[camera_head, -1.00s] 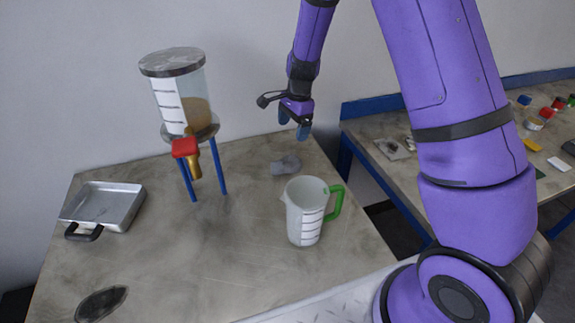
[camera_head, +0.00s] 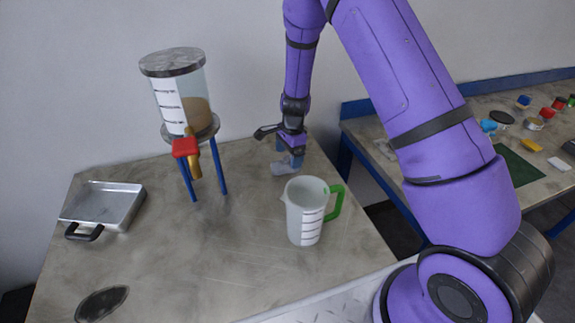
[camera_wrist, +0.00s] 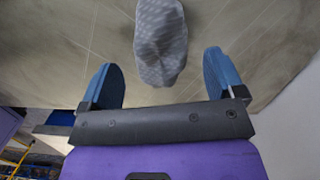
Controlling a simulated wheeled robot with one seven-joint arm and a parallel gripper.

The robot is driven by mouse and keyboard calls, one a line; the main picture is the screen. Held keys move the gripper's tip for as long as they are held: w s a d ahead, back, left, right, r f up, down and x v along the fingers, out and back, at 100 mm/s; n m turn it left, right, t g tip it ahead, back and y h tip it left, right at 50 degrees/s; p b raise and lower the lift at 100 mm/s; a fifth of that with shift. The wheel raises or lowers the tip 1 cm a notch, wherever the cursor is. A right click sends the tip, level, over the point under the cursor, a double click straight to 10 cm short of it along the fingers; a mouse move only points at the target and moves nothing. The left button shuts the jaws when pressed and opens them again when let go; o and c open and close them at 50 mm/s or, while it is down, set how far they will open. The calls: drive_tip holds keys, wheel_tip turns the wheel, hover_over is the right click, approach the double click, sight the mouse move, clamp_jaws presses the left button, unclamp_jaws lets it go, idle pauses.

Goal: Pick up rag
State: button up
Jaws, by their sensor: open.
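The rag (camera_head: 282,168) is a small crumpled grey cloth on the table, behind the measuring jug. In the wrist view the rag (camera_wrist: 161,42) is patterned light grey and lies between the lines of the two blue fingers, mostly past their tips. My gripper (camera_head: 289,160) is at the rag, pointing down, and partly hides it in the head view. In the wrist view my gripper (camera_wrist: 163,70) is open, with a finger on each side of the rag's near end and a gap to it on both sides. I cannot tell whether the fingers touch the table.
A white jug (camera_head: 305,212) with a green handle stands just in front of the rag. A dispenser vessel (camera_head: 182,95) on blue legs with a red-handled valve stands to the left. A metal pan (camera_head: 104,204) and a dark disc (camera_head: 101,303) are farther left. The wall is behind.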

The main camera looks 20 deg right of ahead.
wheel_tip(320, 180, down, 3)
drive_tip(key=shift+a+r, duration=0.15)
drive_tip(key=shift+r, duration=0.05)
drive_tip(key=c, duration=1)
drive_tip(key=shift+r, duration=0.15)
drive_tip(key=shift+r, duration=0.5)
wheel_tip(320, 180, up, 2)
drive_tip(key=shift+r, duration=0.2)
drive_tip(key=s+a, duration=0.3)
drive_tip(key=s, duration=0.1)
drive_tip(key=s+a+r, duration=0.1)
drive_tip(key=s+a, duration=0.2)
drive_tip(key=s, duration=0.1)
drive_tip(key=s+a, duration=0.3)
drive_tip(key=s, duration=0.2)
drive_tip(key=shift+a+r, duration=0.15)
drive_tip(key=shift+r, duration=0.05)
